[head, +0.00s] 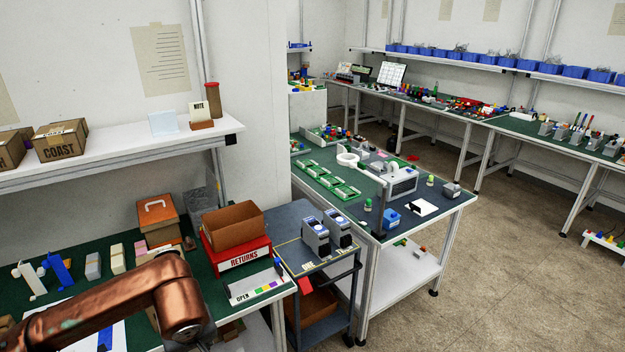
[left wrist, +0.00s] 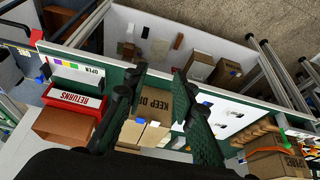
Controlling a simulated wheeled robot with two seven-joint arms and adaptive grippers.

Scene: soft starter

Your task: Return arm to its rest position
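My left arm (head: 125,296), copper-coloured, reaches in from the lower left of the head view, over the green bench. Its gripper is outside that view. In the left wrist view, the two dark fingers of my left gripper (left wrist: 158,85) stand apart with nothing held between them. Part of a cardboard box marked KEEP (left wrist: 152,103) shows beyond the gap. My right arm and right gripper are in neither view. Two grey soft-starter-like devices (head: 316,238) stand on the dark cart at the centre of the head view.
An open brown box (head: 238,222) sits in the red RETURNS tray (head: 238,258) on the green bench, beside the arm. A white shelf (head: 120,152) with a COAST box (head: 60,140) hangs above. A workbench (head: 440,204) stands right of the cart; open floor lies farther right.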

